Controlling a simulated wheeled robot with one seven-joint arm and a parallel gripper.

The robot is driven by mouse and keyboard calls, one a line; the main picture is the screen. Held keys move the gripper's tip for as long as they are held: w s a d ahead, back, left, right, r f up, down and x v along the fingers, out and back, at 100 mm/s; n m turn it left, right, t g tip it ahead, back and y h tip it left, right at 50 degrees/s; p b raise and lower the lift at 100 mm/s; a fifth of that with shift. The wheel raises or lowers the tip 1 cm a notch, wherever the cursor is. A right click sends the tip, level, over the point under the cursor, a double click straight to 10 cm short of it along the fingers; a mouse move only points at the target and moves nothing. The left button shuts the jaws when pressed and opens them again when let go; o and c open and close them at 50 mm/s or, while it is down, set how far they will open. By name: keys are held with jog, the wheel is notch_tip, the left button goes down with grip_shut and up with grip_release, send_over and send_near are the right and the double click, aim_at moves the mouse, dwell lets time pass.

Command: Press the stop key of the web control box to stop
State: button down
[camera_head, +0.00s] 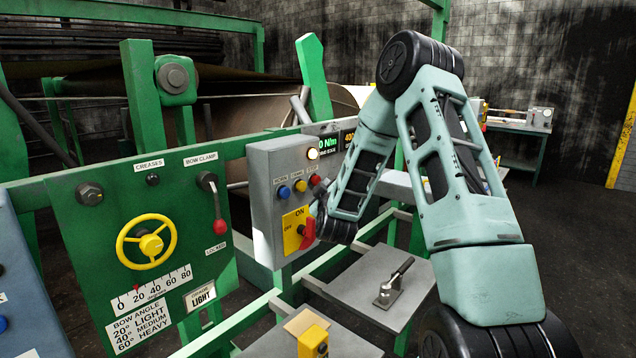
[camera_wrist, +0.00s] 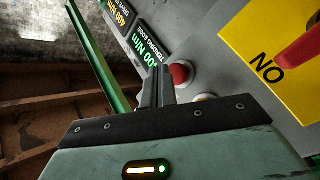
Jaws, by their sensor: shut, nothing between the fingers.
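The grey web control box (camera_head: 262,165) stands beside the green machine frame, with a lit lamp (camera_head: 313,154) at its top. Its face has a blue key (camera_head: 284,192), a yellow key (camera_head: 300,186) and a red key (camera_head: 315,180); their small labels are unreadable. The red key also shows in the wrist view (camera_wrist: 180,73), right beside the fingertips. My gripper (camera_wrist: 158,80) is shut and empty. Its fingers point at the box face and partly overlap the red key; I cannot tell whether they touch it. In the head view the fingers are mostly hidden by my wrist.
Below the keys is a yellow ON/OFF plate (camera_head: 290,232) with a red rotary handle (camera_head: 307,233). To the left is a green panel (camera_head: 95,240) with a yellow handwheel (camera_head: 147,242) and a red-knobbed lever (camera_head: 219,226). A grey plate (camera_head: 350,285) with a metal clamp lies below my wrist.

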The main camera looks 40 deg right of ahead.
jog(key=shift+w, duration=0.15)
dwell(0.4)
jog(key=shift+w+b, duration=0.25)
jog(key=shift+b, duration=0.05)
jog(key=shift+w+a, duration=0.1)
jog(key=shift+w, duration=0.45)
dwell(0.7)
dwell(0.3)
jog(key=shift+s+b, duration=0.45)
jog(key=shift+s, duration=0.5)
jog(key=shift+s, duration=0.1)
jog(key=s, duration=0.1)
jog(key=s+b, duration=0.1)
jog(key=s, duration=0.3)
jog(key=shift+d, duration=0.3)
jog(key=shift+w+a, duration=0.1)
jog(key=shift+w, duration=0.05)
